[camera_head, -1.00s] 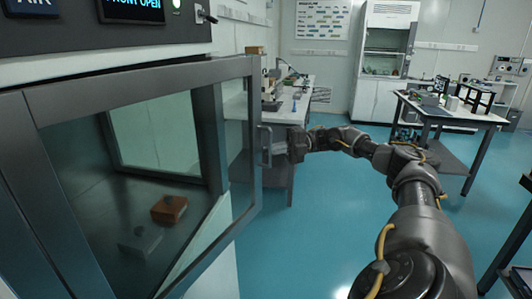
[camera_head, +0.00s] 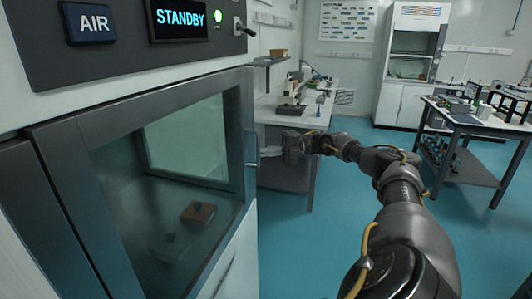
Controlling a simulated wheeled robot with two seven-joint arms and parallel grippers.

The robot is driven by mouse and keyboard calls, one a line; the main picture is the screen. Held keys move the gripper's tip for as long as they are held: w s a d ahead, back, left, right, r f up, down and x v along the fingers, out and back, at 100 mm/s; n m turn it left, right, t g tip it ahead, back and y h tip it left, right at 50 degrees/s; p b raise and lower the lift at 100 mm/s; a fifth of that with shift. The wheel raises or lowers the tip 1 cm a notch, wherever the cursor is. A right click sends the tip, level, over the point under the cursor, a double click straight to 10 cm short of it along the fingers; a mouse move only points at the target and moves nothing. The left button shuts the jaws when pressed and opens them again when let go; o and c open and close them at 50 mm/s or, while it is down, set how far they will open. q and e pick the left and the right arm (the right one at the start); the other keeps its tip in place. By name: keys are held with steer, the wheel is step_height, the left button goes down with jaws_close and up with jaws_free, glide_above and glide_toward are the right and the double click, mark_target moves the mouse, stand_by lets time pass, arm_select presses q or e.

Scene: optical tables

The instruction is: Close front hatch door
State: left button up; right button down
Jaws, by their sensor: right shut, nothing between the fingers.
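The front hatch door (camera_head: 247,112) is a grey-framed glass panel on the cabinet at the left. It now lies close against the cabinet front; I cannot tell whether a thin gap is left. Its bar handle (camera_head: 252,149) stands on the right side of the frame. My right gripper (camera_head: 270,151) is shut and empty at the handle's right, at or very near it; exact contact is too small to tell. The display (camera_head: 180,19) above the door reads STANDBY. My left gripper is not in view.
Behind the glass are a brown block (camera_head: 198,213) and a grey block. A bench (camera_head: 285,118) with instruments stands behind my right gripper. Another table (camera_head: 470,122) and a fume hood (camera_head: 412,60) stand farther right. The blue floor between is clear.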

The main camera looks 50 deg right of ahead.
steer(key=b+v, duration=0.1)
steer(key=v, duration=0.9)
steer(key=shift+s+d, duration=0.3)
steer(key=shift+s, duration=0.05)
